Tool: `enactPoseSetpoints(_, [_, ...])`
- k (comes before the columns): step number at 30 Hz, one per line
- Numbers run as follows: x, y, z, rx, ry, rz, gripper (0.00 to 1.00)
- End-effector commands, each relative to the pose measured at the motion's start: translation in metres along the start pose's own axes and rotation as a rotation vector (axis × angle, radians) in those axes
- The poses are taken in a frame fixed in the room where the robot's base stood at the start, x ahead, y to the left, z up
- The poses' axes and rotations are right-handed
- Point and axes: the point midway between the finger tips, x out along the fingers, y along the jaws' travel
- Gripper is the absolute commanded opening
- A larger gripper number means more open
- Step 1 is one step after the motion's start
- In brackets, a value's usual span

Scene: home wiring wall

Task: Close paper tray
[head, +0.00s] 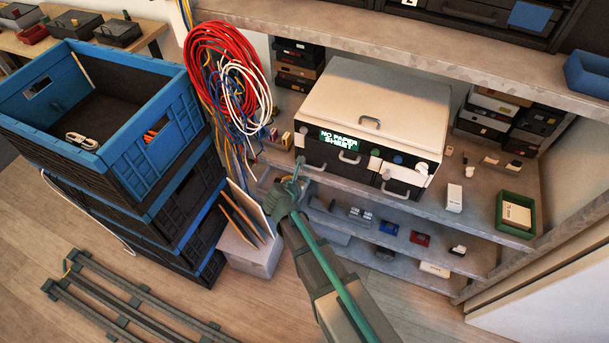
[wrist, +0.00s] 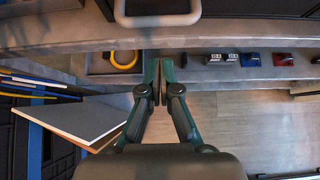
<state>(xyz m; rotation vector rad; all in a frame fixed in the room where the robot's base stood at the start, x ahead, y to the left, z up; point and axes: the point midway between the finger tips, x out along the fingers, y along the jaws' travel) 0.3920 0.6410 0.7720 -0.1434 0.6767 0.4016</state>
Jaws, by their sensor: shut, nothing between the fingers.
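A white-topped printer (head: 380,95) stands on the metal shelf, and its display reads "NO PAPER SHEET". Its dark front has several light pull handles, one at the middle (head: 349,157) and one at the lower right (head: 395,188). I cannot tell which front panel is the paper tray or how far it sticks out. My gripper (head: 297,170) is shut and empty, just in front of the printer's lower left corner. In the wrist view my gripper (wrist: 159,80) points toward a light loop handle (wrist: 157,12) at the top edge, with a gap between them.
Stacked blue-and-black crates (head: 150,155) stand at left. Coiled red and white cables (head: 228,70) hang beside the printer. A grey bin (head: 250,250) with upright boards is left of my arm. Small parts lie on a lower shelf (head: 470,262). A green tray (head: 516,232) sits at right.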

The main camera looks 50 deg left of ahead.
Motion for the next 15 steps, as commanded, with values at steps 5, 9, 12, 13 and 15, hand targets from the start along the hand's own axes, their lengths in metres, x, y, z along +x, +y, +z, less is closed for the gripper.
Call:
enactPoseSetpoints(5, [-0.038,-0.003,-0.006,0.003,-0.001,0.001,0.0])
enactPoseSetpoints(9, [-0.065,-0.003,-0.005,0.002,-0.001,0.001,0.0])
enactPoseSetpoints(12, [-0.081,-0.002,-0.005,0.001,-0.001,0.001,0.0])
enactPoseSetpoints(13, [-0.085,-0.002,-0.005,0.002,0.0,0.001,0.0])
enactPoseSetpoints(15, [-0.092,-0.002,-0.005,0.002,0.001,-0.001,0.0])
